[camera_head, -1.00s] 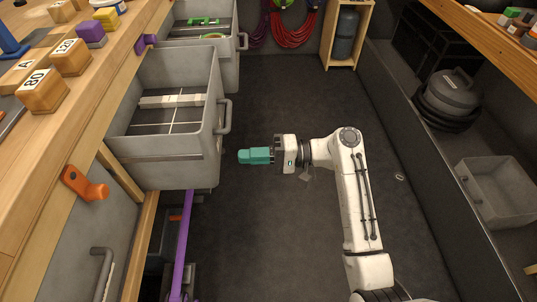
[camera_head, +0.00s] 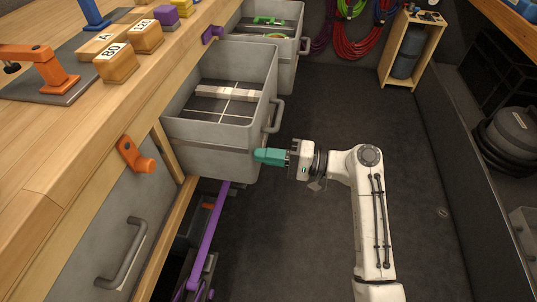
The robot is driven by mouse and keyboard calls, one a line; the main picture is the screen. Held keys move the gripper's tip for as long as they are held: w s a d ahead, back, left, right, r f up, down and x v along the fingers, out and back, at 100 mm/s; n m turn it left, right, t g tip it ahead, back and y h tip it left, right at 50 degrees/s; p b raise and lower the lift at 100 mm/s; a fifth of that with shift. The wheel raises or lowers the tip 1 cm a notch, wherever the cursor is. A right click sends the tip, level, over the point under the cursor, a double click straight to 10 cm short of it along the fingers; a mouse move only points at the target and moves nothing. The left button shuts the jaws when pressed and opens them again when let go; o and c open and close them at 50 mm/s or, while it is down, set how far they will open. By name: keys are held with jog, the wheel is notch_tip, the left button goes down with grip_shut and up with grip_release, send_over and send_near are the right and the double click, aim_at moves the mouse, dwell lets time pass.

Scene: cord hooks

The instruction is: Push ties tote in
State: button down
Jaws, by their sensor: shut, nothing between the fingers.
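Two grey totes stick out of the workbench front on the left. The nearer tote (camera_head: 215,134) is pulled well out and has white divider strips inside and a handle on its front. The farther tote (camera_head: 289,52) is also out and holds green items. I cannot read any label that tells which is the ties tote. My gripper (camera_head: 258,155), with teal fingers, is shut and empty. It points left at the nearer tote's front, below the handle; its tips look at or very near the tote, and I cannot tell whether they touch.
An orange latch (camera_head: 136,156) and a closed grey front with a handle (camera_head: 122,252) are nearer on the bench. A purple rail (camera_head: 209,236) runs below the nearer tote. A wooden stand (camera_head: 411,50) is at the back. The dark floor between is clear.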

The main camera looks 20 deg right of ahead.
jog(key=b+x, duration=0.1)
jog(key=x, duration=1.6)
jog(key=shift+a, duration=0.1)
